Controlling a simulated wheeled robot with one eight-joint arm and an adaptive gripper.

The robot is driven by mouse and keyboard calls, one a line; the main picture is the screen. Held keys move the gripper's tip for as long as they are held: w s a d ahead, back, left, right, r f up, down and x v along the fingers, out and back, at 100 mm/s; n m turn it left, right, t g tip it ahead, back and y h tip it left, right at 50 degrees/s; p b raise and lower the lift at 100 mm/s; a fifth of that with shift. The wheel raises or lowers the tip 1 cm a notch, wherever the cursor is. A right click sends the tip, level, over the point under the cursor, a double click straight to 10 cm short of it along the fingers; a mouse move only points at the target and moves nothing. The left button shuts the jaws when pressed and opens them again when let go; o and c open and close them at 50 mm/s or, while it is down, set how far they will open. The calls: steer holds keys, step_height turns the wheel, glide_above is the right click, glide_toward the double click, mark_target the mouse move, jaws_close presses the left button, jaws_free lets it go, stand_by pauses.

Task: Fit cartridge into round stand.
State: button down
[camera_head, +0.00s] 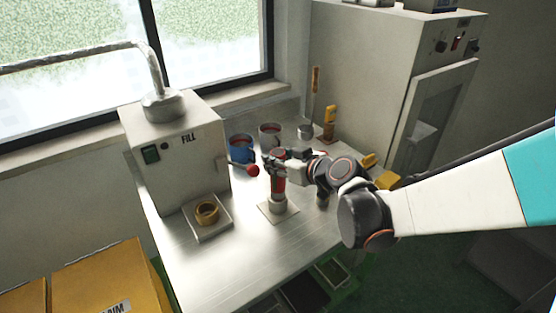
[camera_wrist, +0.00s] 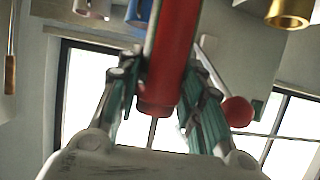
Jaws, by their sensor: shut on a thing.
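A red cartridge (camera_head: 279,186) stands roughly upright in my gripper (camera_head: 275,165), over a pale round stand (camera_head: 278,206) on a square plate. Its lower end meets the stand's top in the head view; I cannot tell whether it is inside or just above. In the wrist view the red cartridge (camera_wrist: 172,50) runs between the two fingers of my gripper (camera_wrist: 166,85), which is shut on it. The stand is not clearly seen in the wrist view.
The FILL machine (camera_head: 175,150) stands to the left, its red-knobbed lever (camera_head: 252,170) close to my gripper. A brass ring (camera_head: 207,212) sits on its tray. A blue mug (camera_head: 241,148) and a grey mug (camera_head: 269,134) stand behind. The table's front is clear.

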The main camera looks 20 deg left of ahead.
steer(key=shift+f+b, duration=2.1)
steer(key=shift+f, duration=0.45)
steer(key=c, duration=1)
jaws_free()
steer(key=s+d+r, duration=0.2)
steer(key=s+d, duration=0.8)
steer(key=d, duration=0.3)
steer(key=shift+d, duration=0.15)
